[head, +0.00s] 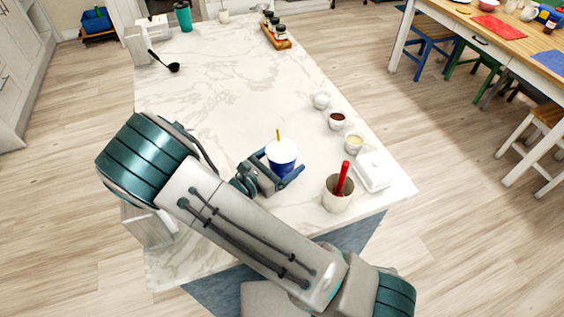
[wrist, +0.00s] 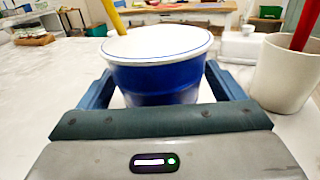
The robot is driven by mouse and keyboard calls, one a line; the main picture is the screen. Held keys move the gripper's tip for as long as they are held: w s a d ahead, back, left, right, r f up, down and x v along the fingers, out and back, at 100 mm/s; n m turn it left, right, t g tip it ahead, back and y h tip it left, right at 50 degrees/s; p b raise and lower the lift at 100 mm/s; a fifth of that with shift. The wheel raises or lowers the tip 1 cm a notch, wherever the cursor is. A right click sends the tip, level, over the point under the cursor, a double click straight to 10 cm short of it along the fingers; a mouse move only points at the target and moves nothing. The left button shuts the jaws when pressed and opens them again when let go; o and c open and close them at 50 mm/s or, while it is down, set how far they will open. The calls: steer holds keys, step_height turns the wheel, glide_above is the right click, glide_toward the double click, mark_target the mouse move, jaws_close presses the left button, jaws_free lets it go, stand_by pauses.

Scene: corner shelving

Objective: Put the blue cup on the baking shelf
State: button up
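The blue cup (head: 282,155) has a white rim and a yellow stick standing in it. It is upright at the near part of the marble counter. My gripper (head: 276,176) reaches around it, one finger on each side. In the wrist view the blue cup (wrist: 160,80) fills the space between my gripper's fingers (wrist: 165,92). The far ends of the fingers are hidden by the cup, so I cannot tell whether they press on it. I cannot make out a baking shelf in either view.
A white cup (head: 337,195) with a red-handled tool and a butter dish (head: 372,171) stand right of the blue cup. Several small bowls (head: 354,142) line the right edge. A ladle (head: 166,63) lies at far left. The counter's middle (head: 230,90) is clear.

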steer(key=c, duration=0.9)
steer(key=shift+o, duration=0.2)
steer(key=shift+r, duration=0.1)
